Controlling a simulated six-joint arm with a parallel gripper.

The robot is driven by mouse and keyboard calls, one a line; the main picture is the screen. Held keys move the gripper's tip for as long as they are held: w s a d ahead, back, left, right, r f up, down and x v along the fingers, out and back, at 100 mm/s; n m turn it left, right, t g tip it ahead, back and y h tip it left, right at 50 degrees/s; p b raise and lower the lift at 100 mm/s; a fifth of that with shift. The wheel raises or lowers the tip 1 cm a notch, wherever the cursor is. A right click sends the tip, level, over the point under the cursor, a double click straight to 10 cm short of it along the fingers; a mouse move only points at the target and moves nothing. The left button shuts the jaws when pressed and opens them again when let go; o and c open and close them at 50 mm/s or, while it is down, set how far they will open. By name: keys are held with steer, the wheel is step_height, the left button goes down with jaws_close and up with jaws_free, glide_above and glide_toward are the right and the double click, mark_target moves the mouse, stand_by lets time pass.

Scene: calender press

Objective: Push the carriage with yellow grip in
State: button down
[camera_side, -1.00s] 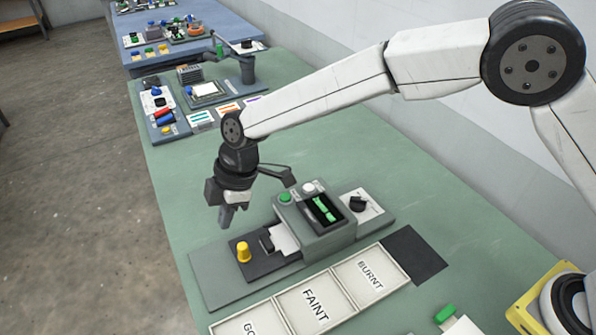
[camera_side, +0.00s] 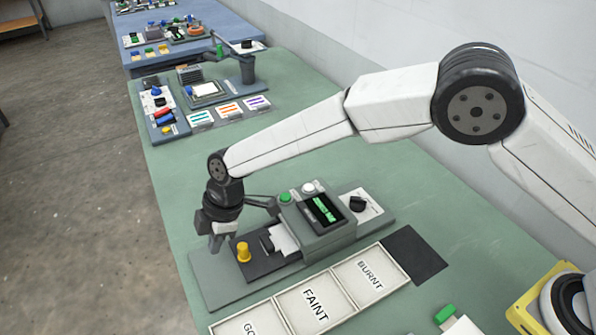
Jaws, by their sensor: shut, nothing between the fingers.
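The carriage (camera_side: 262,266) is a dark plate on the grey base of the press, drawn out to the left of the press body (camera_side: 318,226). Its yellow grip (camera_side: 243,252) stands upright near the left end. A white sheet (camera_side: 283,238) shows between the carriage and the press body. My gripper (camera_side: 216,248) points down, shut and empty, low over the left end of the grey base (camera_side: 208,282). It is just left of the yellow grip. Whether its fingers touch the grip or the base is hard to tell.
A lever arm (camera_side: 262,202) sticks out behind the press, close to my wrist. Green (camera_side: 286,197) and white buttons and a black knob (camera_side: 358,204) sit on the press. Labelled trays (camera_side: 316,305) lie in front.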

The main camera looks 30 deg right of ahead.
mark_target(243, 245)
steer(key=x, duration=0.3)
steer(key=shift+f, duration=0.25)
steer(key=shift+d, duration=1.95)
steer(key=shift+d, duration=1.3)
